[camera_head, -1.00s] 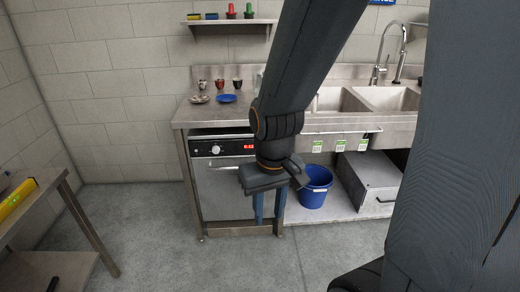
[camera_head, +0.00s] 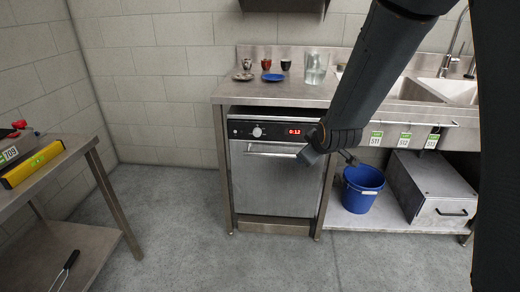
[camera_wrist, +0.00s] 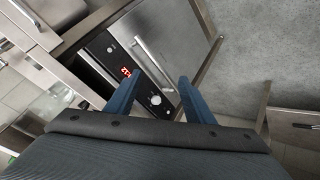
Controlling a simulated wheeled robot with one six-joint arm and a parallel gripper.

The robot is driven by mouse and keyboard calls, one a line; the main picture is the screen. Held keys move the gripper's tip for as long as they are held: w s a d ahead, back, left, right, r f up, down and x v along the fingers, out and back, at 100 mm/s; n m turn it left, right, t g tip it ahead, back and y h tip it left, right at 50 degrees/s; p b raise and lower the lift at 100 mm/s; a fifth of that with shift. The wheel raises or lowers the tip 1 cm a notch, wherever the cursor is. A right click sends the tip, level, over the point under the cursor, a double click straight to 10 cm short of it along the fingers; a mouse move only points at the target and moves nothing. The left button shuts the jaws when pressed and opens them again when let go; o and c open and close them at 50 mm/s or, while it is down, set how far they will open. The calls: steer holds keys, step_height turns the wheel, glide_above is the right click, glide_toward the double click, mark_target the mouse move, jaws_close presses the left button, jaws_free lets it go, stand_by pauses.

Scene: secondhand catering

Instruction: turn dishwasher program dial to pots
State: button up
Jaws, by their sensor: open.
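The dishwasher (camera_head: 277,185) stands under the steel counter with its door shut. Its black panel carries a pale round program dial (camera_head: 257,132) on the left and a lit red display (camera_head: 294,132) on the right. The dial's pointer and markings are too small to read. In the wrist view the blue fingers of my gripper (camera_wrist: 158,77) are apart and empty. The dial (camera_wrist: 155,100) appears between them, and I see no contact.
A door handle bar (camera_head: 272,154) runs below the panel. A blue bucket (camera_head: 362,188) and a steel box (camera_head: 432,190) are at right. A side table (camera_head: 70,150) stands left; the floor between is clear.

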steer(key=w+a+f+n+t+y+b, duration=0.2)
steer(key=w+a+f+n+t+b, duration=0.35)
steer(key=w, duration=0.65)
steer(key=n+t+y+b, duration=0.25)
steer(key=n+b, duration=0.25)
steer(key=b, duration=0.3)
glide_toward(258, 134)
steer(key=shift+m, duration=0.25)
steer(key=shift+b+x, duration=0.3)
steer(key=shift+x, duration=3.5)
steer(key=c, duration=1)
steer(key=shift+c, duration=0.2)
